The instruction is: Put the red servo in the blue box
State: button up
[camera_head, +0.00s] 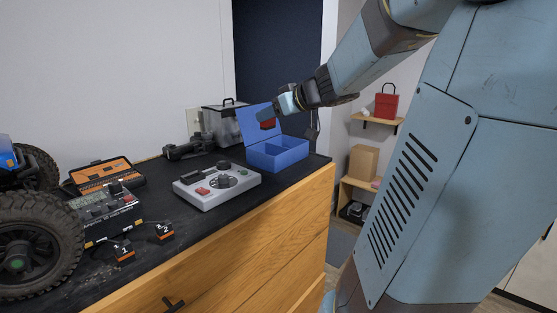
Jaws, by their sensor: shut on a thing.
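The blue box (281,158) stands with its lid raised near the far right end of the dark worktop, and its open compartments face up. My gripper (270,119) is above the box, in front of the raised lid. It is shut on the red servo (267,124), a small red block that shows at the fingertips. The servo is held above the compartments, apart from the box floor. My arm reaches in from the upper right. The fingers are small in this view, and part of the servo is hidden.
A grey controller (217,185) with knobs lies left of the box. A black charger (106,216), an orange tool case (100,174), two small black blocks and a big-wheeled vehicle (32,240) fill the left. A clear bin (222,124) stands behind. The worktop's front edge drops to wooden drawers.

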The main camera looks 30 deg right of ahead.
send_over(271, 145)
jog(key=s+a, duration=0.3)
jog(key=s, duration=0.3)
notch_tip(271, 145, down, 10)
jog(key=shift+w+d+f, duration=0.1)
jog(key=shift+w+f, duration=0.1)
jog(key=shift+f, duration=0.3)
jog(key=shift+w+f, duration=0.15)
jog(key=shift+f, duration=0.8)
jog(key=shift+f, duration=0.6)
jog(key=o, duration=1.1)
jog(key=shift+c, duration=0.2)
jog(key=shift+r, duration=0.1)
